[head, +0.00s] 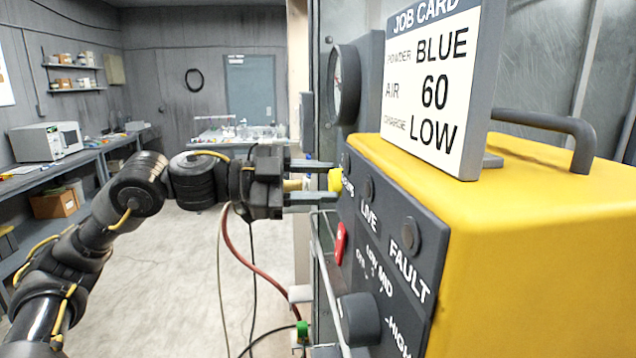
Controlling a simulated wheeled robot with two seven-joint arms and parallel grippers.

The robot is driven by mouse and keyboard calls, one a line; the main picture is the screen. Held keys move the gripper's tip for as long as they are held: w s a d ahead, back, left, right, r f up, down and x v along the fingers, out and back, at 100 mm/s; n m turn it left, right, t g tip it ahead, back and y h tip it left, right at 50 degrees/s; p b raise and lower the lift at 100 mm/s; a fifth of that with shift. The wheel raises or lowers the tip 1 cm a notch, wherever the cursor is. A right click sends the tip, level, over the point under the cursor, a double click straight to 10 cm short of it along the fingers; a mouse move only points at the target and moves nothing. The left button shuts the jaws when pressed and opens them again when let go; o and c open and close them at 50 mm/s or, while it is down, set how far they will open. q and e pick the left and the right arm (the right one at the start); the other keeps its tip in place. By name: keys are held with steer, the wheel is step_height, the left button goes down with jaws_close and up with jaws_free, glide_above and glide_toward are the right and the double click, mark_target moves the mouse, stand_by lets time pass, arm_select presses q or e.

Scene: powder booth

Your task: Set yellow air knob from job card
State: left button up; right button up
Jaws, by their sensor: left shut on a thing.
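The yellow air knob (335,180) sticks out of the left side of the dark control panel, under the gauge. My left gripper (318,181) reaches in from the left, with one finger above and one below, and is shut on the knob. The fingers partly hide it, and I cannot read its setting. The job card (430,85) stands on top of the yellow unit (540,220) and reads powder BLUE, air 60, charge LOW. A round gauge (346,84) faces left and is seen nearly edge-on, so its reading is unclear. My right gripper is out of view.
The panel carries lamps marked LIVE and FAULT (411,235), a red switch (340,243) and a black knob (359,319) with LOW, MID and HIGH marks. Hoses hang below my left gripper. A workbench (90,165) with a microwave (46,141) stands far left. The floor between is open.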

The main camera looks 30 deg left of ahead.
arm_select(q)
steer(key=m, duration=0.3)
steer(key=shift+m, duration=0.3)
steer(key=m+b, duration=0.1)
steer(key=m, duration=0.2)
steer(key=shift+s, duration=0.1)
steer(key=m+b, duration=0.1)
steer(key=m, duration=0.2)
steer(key=shift+f+m+t, duration=0.1)
steer(key=shift+m+t, duration=0.3)
steer(key=m+b, duration=0.2)
steer(key=m, duration=0.2)
steer(key=shift+d+f+y, duration=0.1)
steer(key=shift+y, duration=0.2)
steer(key=m+b, duration=0.1)
steer(key=m, duration=0.2)
steer(key=shift+m+t+b, duration=0.3)
steer(key=shift+m, duration=0.1)
steer(key=m+b, duration=0.1)
steer(key=m, duration=0.2)
steer(key=shift+f, duration=0.1)
steer(key=m+b, duration=0.2)
steer(key=m, duration=0.1)
steer(key=shift+m, duration=0.4)
steer(key=shift+m+b, duration=0.5)
steer(key=shift+m, duration=1.4)
